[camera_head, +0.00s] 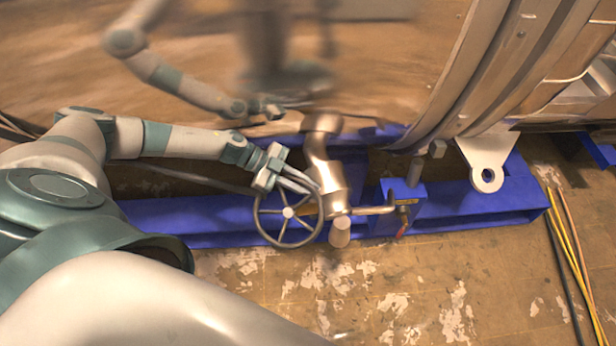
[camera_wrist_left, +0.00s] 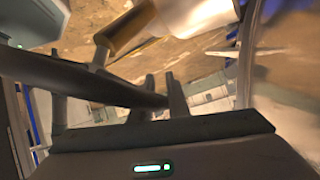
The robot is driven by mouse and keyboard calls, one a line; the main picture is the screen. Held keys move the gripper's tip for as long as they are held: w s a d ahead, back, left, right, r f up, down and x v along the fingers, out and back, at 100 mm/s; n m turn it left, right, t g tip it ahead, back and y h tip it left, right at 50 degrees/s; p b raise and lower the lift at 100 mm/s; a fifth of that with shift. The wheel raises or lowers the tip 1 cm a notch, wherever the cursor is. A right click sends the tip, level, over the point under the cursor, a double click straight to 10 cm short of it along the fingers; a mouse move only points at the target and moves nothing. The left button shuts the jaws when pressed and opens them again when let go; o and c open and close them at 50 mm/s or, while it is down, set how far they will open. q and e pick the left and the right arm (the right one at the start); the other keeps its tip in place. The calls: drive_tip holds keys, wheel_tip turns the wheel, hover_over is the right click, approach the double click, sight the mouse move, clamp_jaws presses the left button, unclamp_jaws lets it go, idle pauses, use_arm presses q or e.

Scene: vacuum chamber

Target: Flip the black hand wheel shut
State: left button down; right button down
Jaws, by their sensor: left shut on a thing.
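The black hand wheel (camera_head: 288,212) is a spoked ring on a short stem at the side of a metal pipe valve (camera_head: 325,165), in the middle of the head view. My left gripper (camera_head: 306,186) reaches in from the left and is shut on the upper right part of the wheel's rim. In the left wrist view, the dark rim (camera_wrist_left: 80,78) runs in from the left to the fingers (camera_wrist_left: 160,103) of my left gripper. The fingers hide a piece of the rim. My right gripper is not in view.
A blue frame (camera_head: 490,203) runs along the floor under the valve. The shiny chamber wall behind mirrors my arm. Yellow and dark cables (camera_head: 568,255) lie at right. The worn floor in front is clear.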

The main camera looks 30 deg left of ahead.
use_arm(q)
drive_tip(key=shift+w+d+r+m+g+p, duration=0.1)
drive_tip(key=shift+w+d+m+g+p, duration=0.1)
drive_tip(key=shift+m+g+p, duration=0.3)
drive_tip(key=c, duration=1.8)
unclamp_jaws()
drive_tip(key=shift+o, duration=0.3)
drive_tip(key=shift+s, duration=0.1)
